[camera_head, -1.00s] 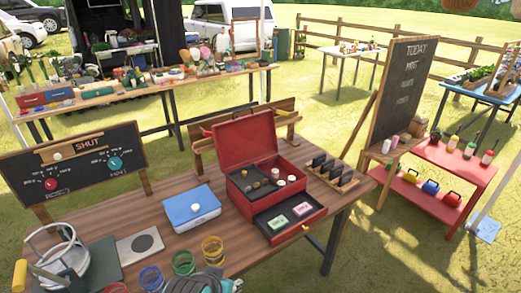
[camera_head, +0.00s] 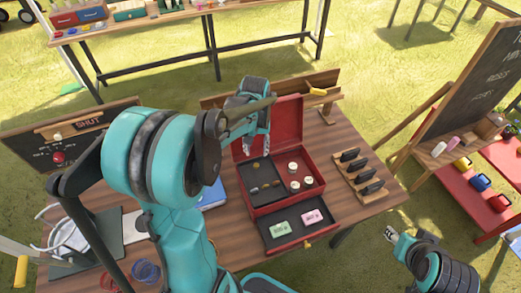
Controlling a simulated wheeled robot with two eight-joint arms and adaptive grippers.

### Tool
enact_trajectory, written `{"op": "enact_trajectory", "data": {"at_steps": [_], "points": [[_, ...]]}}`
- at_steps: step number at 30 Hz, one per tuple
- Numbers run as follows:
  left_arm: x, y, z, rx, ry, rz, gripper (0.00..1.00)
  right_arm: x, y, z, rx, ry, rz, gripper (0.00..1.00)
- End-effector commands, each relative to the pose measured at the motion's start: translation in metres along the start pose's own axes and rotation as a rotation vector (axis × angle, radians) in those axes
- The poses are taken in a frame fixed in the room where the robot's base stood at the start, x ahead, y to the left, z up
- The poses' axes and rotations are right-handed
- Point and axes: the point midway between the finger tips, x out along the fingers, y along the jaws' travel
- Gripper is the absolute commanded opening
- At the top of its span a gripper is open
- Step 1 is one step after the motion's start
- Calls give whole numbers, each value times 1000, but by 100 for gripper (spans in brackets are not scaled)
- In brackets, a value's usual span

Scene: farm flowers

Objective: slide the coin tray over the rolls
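A red cash box (camera_head: 283,207) stands on the wooden table with its lid (camera_head: 285,122) raised. The dark coin tray (camera_head: 264,175) is in the left part of the box, with a few small coins in it. Several pale rolls (camera_head: 308,181) stand uncovered in the right part. My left gripper (camera_head: 258,149) points down over the back left of the box, in front of the lid. Its fingertips are small, and I cannot tell whether they touch the tray or how far apart they are. My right gripper (camera_head: 396,237) is at lower right, off the table, its opening unclear.
The box's drawer (camera_head: 290,237) is pulled out in front, holding a green and a pink piece. A wooden rack (camera_head: 360,178) with dark upright slabs stands right of the box. A blue box (camera_head: 213,196) is partly hidden behind my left arm.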

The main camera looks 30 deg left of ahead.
Motion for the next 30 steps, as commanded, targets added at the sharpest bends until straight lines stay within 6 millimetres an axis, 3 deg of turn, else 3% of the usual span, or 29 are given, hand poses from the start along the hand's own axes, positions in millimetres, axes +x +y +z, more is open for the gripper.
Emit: {"op": "enact_trajectory", "data": {"at_steps": [15,26,30], "points": [[72,0,0,-2,-2,-1,39,19,0,14,0,0,0,40],[77,0,0,-1,-2,0,39,19,0,14,0,0,0,40],[77,0,0,-1,-2,0,2,19,0,14,0,0,0,40]]}}
